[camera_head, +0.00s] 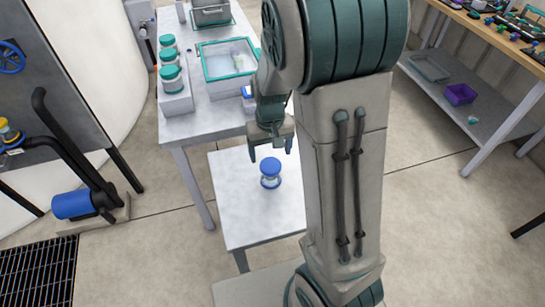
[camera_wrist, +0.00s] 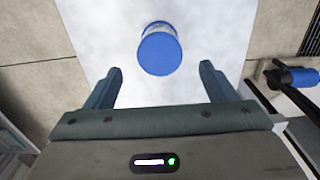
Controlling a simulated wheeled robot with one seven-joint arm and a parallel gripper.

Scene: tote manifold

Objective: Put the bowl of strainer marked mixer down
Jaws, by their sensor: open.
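A strainer bowl (camera_head: 270,173) with a blue top, a clear middle and a blue base stands upright on a small white table (camera_head: 238,210). In the wrist view the bowl (camera_wrist: 160,50) shows its round blue end just beyond the fingertips, apart from them. My gripper (camera_head: 271,149) hangs above the table, behind and above the bowl. Its two fingers (camera_wrist: 160,72) are spread wide with nothing between them. Any marking on the bowl is too small to read.
A taller white table (camera_head: 200,121) stands behind, with a teal-rimmed tote (camera_head: 228,62) and a rack of teal-lidded jars (camera_head: 172,78). A blue pump (camera_head: 73,204) is on the floor at left. A workbench with a purple bin (camera_head: 460,94) stands right. The small table's front is clear.

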